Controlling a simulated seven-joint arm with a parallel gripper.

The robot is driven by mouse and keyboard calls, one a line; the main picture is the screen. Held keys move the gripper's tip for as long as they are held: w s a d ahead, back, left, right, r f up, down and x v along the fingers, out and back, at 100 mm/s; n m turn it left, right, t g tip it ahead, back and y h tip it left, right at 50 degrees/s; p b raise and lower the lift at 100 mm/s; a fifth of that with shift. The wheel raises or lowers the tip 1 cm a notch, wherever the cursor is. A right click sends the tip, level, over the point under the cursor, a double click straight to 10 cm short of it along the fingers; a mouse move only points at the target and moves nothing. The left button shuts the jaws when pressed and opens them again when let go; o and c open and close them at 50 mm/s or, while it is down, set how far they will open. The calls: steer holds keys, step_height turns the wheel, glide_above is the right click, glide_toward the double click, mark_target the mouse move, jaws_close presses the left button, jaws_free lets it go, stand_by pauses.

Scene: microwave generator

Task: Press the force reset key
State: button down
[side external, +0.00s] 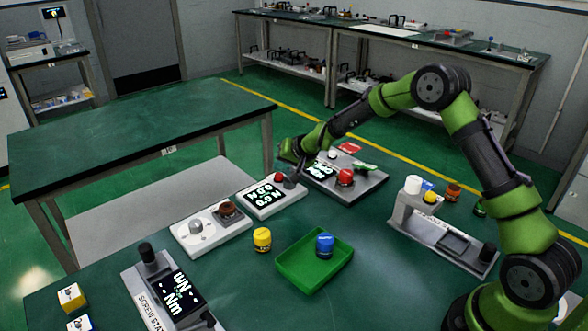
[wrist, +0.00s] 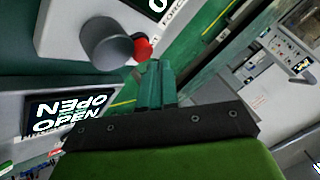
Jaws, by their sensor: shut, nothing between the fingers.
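The force unit (side external: 252,206) is a white box with a lit display, standing near the far edge of the green table. Its small red key (side external: 278,178) sits at the upper right of the display, beside a grey knob. In the wrist view the red key (wrist: 143,47) shows partly behind the grey knob (wrist: 104,43), with a "FORCE" label nearby. My gripper (side external: 285,168) is above and beside this corner of the unit. In the wrist view its shut, empty fingertips (wrist: 153,66) appear very near the red key; I cannot tell whether they touch it.
A grey station with a large red button (side external: 345,177) stands right of the unit; its display reads "OPEN" (wrist: 66,114). A white box with a round knob (side external: 196,227) is to the left. A green tray (side external: 290,272) with a blue-topped item and a yellow item (side external: 262,239) are nearer.

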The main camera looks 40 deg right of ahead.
mark_target(282, 176)
steer(key=shift+r, duration=0.2)
steer(key=shift+r, duration=2.5)
steer(key=shift+s+a+f+g, duration=0.25)
steer(key=shift+s+f+g, duration=0.05)
steer(key=shift+s+f, duration=0.2)
steer(key=shift+s+a+f+g, duration=0.2)
steer(key=shift+s+f+g, duration=0.1)
steer(key=shift+s+f, duration=0.2)
steer(key=s, duration=0.1)
steer(key=s+a, duration=0.1)
steer(key=shift+s+r+g+y, duration=0.25)
steer(key=shift+s+g+y, duration=0.05)
steer(key=shift+s+y, duration=0.1)
steer(key=s+a+r+n, duration=0.1)
steer(key=s+r, duration=0.4)
steer(key=s, duration=0.6)
steer(key=s+a+r+n, duration=0.1)
steer(key=s+r, duration=0.4)
steer(key=s, duration=0.7)
steer(key=s+a+r+n, duration=0.1)
steer(key=s+a+r, duration=0.2)
steer(key=s, duration=0.8)
step_height(282, 176, up, 2)
steer(key=shift+s+r+n, duration=0.15)
steer(key=shift+s+n, duration=0.1)
steer(key=shift+n, duration=0.15)
